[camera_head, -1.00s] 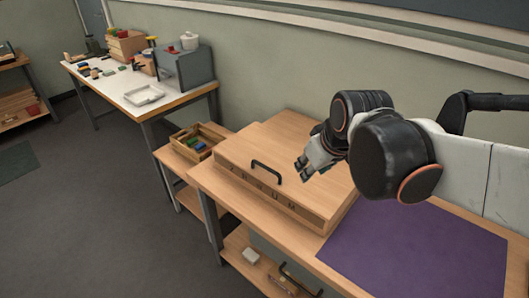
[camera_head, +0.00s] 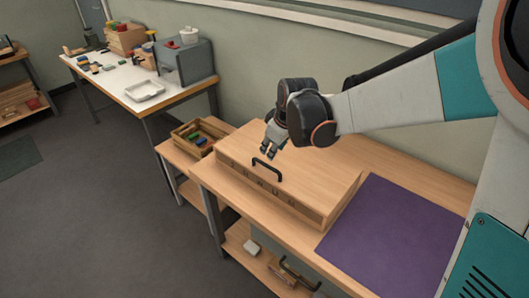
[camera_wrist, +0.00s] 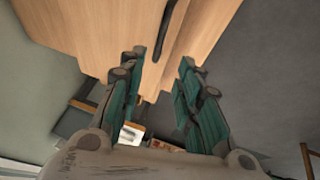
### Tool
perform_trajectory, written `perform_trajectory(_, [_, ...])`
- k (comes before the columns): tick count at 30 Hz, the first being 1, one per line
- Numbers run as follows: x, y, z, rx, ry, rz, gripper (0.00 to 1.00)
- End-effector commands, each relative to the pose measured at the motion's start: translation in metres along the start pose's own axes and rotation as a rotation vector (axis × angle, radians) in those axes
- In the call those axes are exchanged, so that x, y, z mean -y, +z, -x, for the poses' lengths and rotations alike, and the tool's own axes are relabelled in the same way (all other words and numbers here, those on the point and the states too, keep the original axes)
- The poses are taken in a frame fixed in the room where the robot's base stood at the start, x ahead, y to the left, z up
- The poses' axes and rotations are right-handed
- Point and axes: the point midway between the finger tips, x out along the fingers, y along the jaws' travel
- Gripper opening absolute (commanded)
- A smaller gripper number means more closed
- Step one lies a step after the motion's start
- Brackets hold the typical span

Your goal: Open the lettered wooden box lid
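The wooden box (camera_head: 330,182) lies shut on the bench, with dark letters along its front face. A black bar handle (camera_head: 267,170) stands near the front left of its lid. My gripper (camera_head: 269,152) is above the lid, just behind the handle and apart from it as far as I can see. In the wrist view my gripper's fingers (camera_wrist: 168,85) are spread with a gap between them and nothing in it. The handle also shows in the wrist view (camera_wrist: 166,28), at the top beyond the fingertips. The full lettering is too small to read.
A purple mat (camera_head: 395,235) lies on the bench right of the box. A wooden crate (camera_head: 180,134) with coloured blocks stands on a lower side table to the left. A white worktable (camera_head: 118,82) with a tray (camera_head: 145,91) is at the back left.

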Motion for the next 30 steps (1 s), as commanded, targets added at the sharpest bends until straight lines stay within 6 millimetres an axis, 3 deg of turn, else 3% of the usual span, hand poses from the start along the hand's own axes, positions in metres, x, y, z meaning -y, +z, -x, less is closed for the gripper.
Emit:
perform_trajectory(6, [0.001,0.001,-0.046,0.000,0.000,0.000,0.31])
perform_trajectory(15, [0.000,0.001,-0.098,-0.001,0.001,-0.001,0.31])
perform_trajectory(21, [0.000,0.001,-0.114,0.000,0.001,-0.001,0.31])
perform_trajectory(30, [0.000,0.000,-0.117,0.000,0.001,-0.001,0.31])
